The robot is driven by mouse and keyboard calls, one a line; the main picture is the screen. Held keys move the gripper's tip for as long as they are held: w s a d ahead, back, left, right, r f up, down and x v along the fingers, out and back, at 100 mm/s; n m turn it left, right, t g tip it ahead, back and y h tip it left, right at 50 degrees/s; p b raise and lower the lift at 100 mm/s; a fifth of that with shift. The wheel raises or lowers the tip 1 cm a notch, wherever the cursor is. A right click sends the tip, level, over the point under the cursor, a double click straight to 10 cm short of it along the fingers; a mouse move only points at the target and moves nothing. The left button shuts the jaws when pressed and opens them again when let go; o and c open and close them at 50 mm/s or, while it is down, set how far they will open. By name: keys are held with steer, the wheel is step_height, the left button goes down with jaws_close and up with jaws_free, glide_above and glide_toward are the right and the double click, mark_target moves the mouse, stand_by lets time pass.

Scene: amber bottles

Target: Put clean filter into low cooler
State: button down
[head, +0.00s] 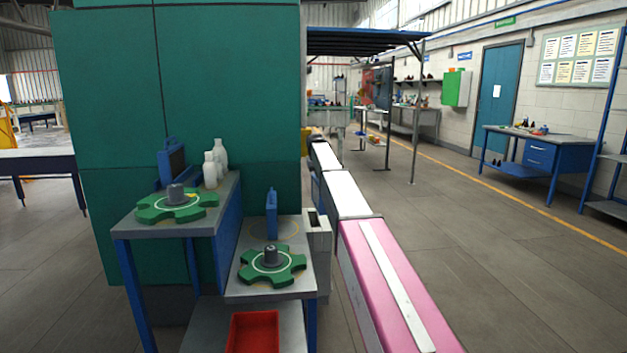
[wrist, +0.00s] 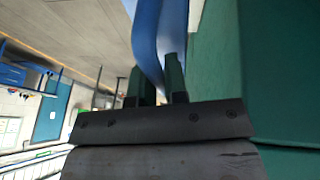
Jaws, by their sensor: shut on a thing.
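In the wrist view my gripper (wrist: 158,82) is shut on a smooth blue thing (wrist: 155,30), which runs out of the top of the picture. It may be the clean filter, but its full shape is cut off. In the head view I cannot make out my gripper or what it holds at the far end of my arm. A blue frame with a dark panel and a top handle (head: 172,165) stands on the higher bench. A narrow blue piece with a handle (head: 271,214) stands upright on the lower bench. I cannot tell which thing is the low cooler.
Green star-shaped wheels lie on the higher bench (head: 177,205) and lower bench (head: 271,265). White bottles (head: 213,165) stand behind. A red tray (head: 254,332) is below. A tall green cabinet (head: 200,90) backs the benches and is close in the wrist view. Floor at right is clear.

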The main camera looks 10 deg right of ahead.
steer(key=w+f, duration=0.5)
steer(key=w, duration=0.6)
steer(key=w+f, duration=0.4)
steer(key=w, duration=0.7)
step_height(320, 180, down, 20)
steer(key=shift+s+r+m, duration=0.2)
steer(key=shift+r+m, duration=0.05)
steer(key=shift+m, duration=0.15)
steer(key=shift+s+f, duration=0.1)
steer(key=shift+f, duration=0.25)
stand_by(0.9)
steer(key=c, duration=1.1)
jaws_free()
